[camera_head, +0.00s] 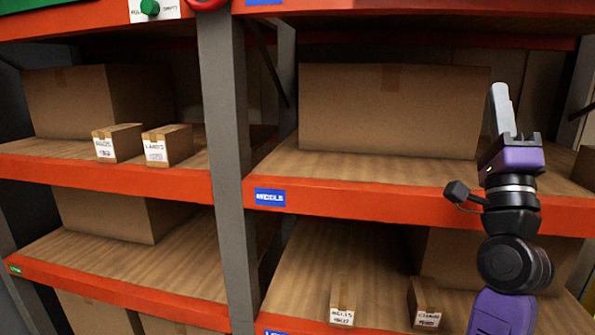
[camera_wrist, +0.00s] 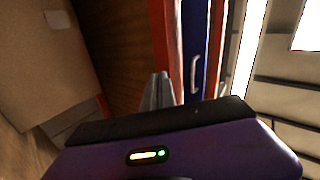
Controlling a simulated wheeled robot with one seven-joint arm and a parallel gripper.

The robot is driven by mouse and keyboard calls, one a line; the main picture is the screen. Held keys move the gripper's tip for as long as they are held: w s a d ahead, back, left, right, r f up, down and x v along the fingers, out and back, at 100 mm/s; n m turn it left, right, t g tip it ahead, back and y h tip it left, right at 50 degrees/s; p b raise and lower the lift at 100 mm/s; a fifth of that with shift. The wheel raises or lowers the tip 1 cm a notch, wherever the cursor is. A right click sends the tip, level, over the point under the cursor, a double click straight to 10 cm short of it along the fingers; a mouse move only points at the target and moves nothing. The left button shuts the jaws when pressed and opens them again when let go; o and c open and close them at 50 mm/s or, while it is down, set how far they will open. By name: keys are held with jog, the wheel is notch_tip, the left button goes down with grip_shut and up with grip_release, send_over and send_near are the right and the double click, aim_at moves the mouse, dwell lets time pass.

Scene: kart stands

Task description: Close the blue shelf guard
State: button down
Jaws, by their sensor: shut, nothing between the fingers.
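The blue shelf guard (camera_wrist: 207,40) shows in the wrist view as a long blue strip beside an orange-red shelf beam, with a pale handle (camera_wrist: 194,74) on it. I cannot make it out in the head view. My gripper (camera_head: 499,95) points up at the right of the head view, in front of the middle shelf. Its fingers are together and empty. In the wrist view the fingertips (camera_wrist: 159,82) lie just left of the beam and the handle, apart from the handle as far as I can tell. I cannot tell the guard's angle.
A large cardboard box (camera_head: 393,110) stands on the middle shelf behind my gripper. Small labelled boxes stand on the left shelf (camera_head: 118,143) and lower right shelf (camera_head: 342,300). A grey upright (camera_head: 232,170) divides the bays. A green knob (camera_head: 150,7) is at top left.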

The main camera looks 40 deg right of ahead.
jog(key=w+a+f+n+t+y, duration=0.1)
jog(key=a+f+n+y, duration=0.5)
jog(key=f, duration=0.4)
jog(key=w+a+f+n+t+y, duration=0.1)
jog(key=a+f+n+y, duration=0.3)
jog(key=a+f+n, duration=0.4)
jog(key=w+a+f+n+t+y, duration=0.1)
jog(key=a+f+n+y, duration=0.45)
jog(key=f, duration=0.55)
jog(key=s+a+f+n+g+y, duration=0.6)
jog(key=s+a+f+n, duration=0.1)
jog(key=s+a+f, duration=0.9)
jog(key=s+f, duration=0.1)
jog(key=s, duration=0.1)
jog(key=shift+s+a+f, duration=0.15)
jog(key=shift+s+a, duration=0.05)
jog(key=shift+s, duration=0.2)
jog(key=c, duration=1.9)
grip_release()
jog(key=shift+s+f, duration=0.15)
jog(key=shift+s, duration=0.15)
jog(key=shift+c, duration=0.2)
jog(key=o, duration=0.4)
jog(key=shift+n, duration=0.25)
